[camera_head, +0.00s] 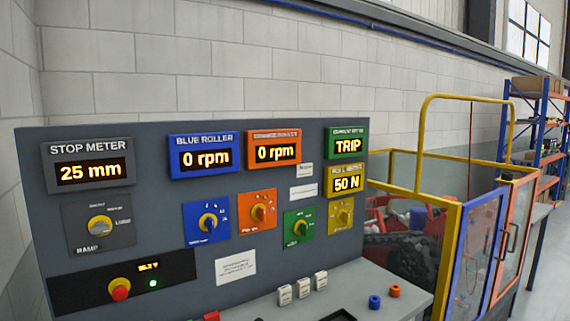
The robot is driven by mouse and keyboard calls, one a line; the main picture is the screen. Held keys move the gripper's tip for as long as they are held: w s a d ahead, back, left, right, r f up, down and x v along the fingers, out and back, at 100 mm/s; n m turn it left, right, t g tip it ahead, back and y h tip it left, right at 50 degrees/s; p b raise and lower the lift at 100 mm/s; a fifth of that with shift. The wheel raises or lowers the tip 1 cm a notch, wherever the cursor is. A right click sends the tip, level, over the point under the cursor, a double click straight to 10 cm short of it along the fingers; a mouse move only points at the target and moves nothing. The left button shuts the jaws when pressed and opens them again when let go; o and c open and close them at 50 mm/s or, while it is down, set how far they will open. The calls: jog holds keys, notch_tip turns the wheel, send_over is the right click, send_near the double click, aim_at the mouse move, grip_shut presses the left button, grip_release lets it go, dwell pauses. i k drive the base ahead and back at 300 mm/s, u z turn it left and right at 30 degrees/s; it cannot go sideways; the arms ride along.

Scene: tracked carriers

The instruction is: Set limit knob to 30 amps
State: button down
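A control panel (130,140) stands in front of me. My gripper is not in view.
Other knobs sit on grey (100,226), blue (208,221), orange (258,212) and yellow (344,214) plates. A red button (120,289) is at lower left. White blocks (302,287) and blue and orange rings (375,301) lie on the bench. A yellow-framed enclosure (424,180) stands right.

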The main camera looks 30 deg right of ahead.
aim_at(303, 227)
jog(key=z, duration=1.25)
